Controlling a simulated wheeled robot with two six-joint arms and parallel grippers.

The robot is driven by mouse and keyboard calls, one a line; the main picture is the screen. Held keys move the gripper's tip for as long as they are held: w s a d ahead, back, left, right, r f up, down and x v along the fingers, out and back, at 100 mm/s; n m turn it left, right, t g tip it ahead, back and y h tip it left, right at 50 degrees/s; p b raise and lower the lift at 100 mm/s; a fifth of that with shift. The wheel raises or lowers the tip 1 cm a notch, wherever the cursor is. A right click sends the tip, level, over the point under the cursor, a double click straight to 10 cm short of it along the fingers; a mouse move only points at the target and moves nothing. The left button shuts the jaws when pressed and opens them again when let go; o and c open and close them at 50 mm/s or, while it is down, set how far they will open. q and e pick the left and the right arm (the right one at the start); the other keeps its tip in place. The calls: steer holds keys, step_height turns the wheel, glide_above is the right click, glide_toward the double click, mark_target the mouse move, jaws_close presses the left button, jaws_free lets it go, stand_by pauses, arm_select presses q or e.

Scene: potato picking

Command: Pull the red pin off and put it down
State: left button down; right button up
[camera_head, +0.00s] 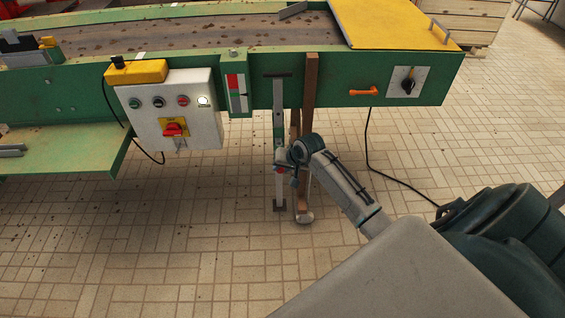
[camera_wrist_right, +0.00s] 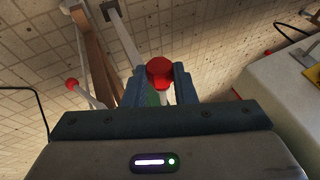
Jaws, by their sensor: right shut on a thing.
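The red pin (camera_wrist_right: 160,72) shows as a red knob between the two fingers of my right gripper (camera_wrist_right: 162,88) in the right wrist view. The fingers are shut on it. In the head view my right gripper (camera_head: 284,161) is at the grey metal leg (camera_head: 279,126) under the green conveyor, and a small spot of red shows there. The gripper hides most of the pin, and I cannot tell whether it still sits in the leg. My left gripper is not in view.
A green conveyor (camera_head: 330,92) with a yellow cover (camera_head: 395,22) stands ahead. A white control box (camera_head: 205,128) hangs at its left. A brown post (camera_head: 310,85) stands beside the leg. A second red ball (camera_wrist_right: 72,84) on a rod is left in the wrist view. Tiled floor is open below.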

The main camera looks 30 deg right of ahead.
steer(key=shift+s+a+r+p, duration=0.1)
steer(key=shift+s+a+p, duration=0.3)
steer(key=shift+s+p, duration=0.3)
steer(key=shift+s+a+p, duration=0.4)
steer(key=shift+s+p, duration=0.2)
